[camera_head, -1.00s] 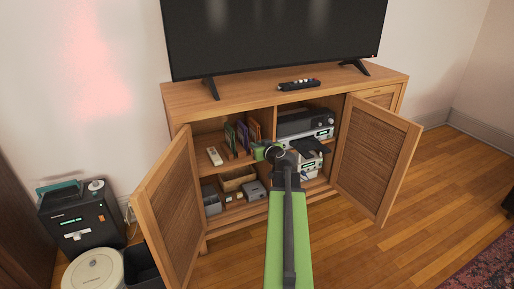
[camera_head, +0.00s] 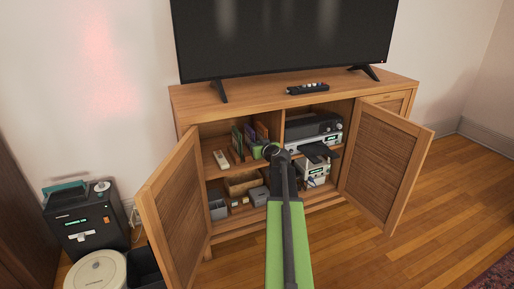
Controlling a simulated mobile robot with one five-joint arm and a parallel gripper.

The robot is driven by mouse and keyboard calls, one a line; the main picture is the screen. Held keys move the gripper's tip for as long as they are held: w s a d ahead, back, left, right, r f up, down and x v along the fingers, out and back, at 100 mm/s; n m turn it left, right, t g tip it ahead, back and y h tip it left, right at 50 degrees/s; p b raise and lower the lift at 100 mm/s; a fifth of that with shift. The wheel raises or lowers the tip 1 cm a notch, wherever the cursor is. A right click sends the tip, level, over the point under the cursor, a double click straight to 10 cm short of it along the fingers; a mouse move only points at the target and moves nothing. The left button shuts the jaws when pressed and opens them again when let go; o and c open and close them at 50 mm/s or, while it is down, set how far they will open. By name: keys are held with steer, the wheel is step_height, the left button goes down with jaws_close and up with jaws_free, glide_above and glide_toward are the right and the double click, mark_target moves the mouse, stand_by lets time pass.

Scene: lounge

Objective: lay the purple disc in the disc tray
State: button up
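My gripper (camera_head: 270,151) is at the end of my green and dark arm, in front of the open cabinet near its middle divider. Its fingers are small and partly hidden by the wrist, so I cannot tell whether it holds anything. A dark flat piece (camera_head: 319,152) juts out of the light-coloured devices in the right compartment, to the right of my gripper. It looks like a disc tray, but I cannot be sure. I cannot make out a purple disc. Several thin upright cases (camera_head: 250,134), green to purplish, stand on the upper left shelf behind my gripper.
The left door (camera_head: 175,200) and right door (camera_head: 387,165) stand open on both sides of my arm. A silver-and-black receiver (camera_head: 314,128) is in the upper right compartment. A white remote (camera_head: 221,160) and small boxes (camera_head: 242,183) sit on the left.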

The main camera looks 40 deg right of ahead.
steer(key=shift+c, duration=0.5)
jaws_close()
steer(key=shift+s+a, duration=0.1)
steer(key=shift+s, duration=0.05)
steer(key=shift+s+a, duration=0.35)
steer(key=shift+s, duration=0.45)
steer(key=shift+s+a, duration=0.3)
steer(key=shift+s, duration=0.4)
steer(key=shift+s+a, duration=0.3)
steer(key=shift+s, duration=0.35)
steer(key=shift+s, duration=0.1)
steer(key=shift+s+a, duration=0.3)
steer(key=shift+s, duration=0.35)
steer(key=shift+s+a, duration=0.25)
steer(key=shift+s, duration=0.4)
